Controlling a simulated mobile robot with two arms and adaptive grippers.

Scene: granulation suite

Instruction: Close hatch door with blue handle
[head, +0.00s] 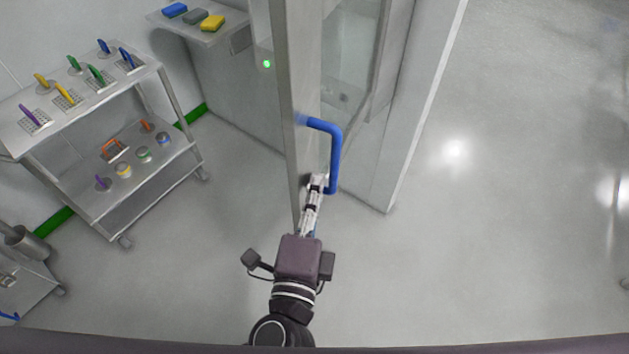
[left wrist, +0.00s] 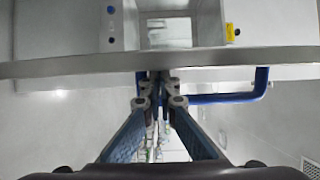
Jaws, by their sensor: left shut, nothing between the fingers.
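The hatch door (head: 289,130) stands open, seen nearly edge-on in the head view, with its blue handle (head: 335,155) on the right-hand face. My left gripper (head: 317,180) is shut and empty, with its fingertips beside the near end of the handle and close to the door face. In the left wrist view the door edge (left wrist: 80,67) runs across the picture. The fingertips (left wrist: 160,80) cover the left end of the handle (left wrist: 230,97). I cannot tell whether they touch the door or handle. My right gripper is not in view.
A steel cart (head: 94,203) with colored-handled tools stands at the left. A shelf (head: 222,31) with blue, grey and yellow blocks is at the back. A pale wall panel (head: 398,130) stands right of the door. The floor (head: 500,230) at the right is clear.

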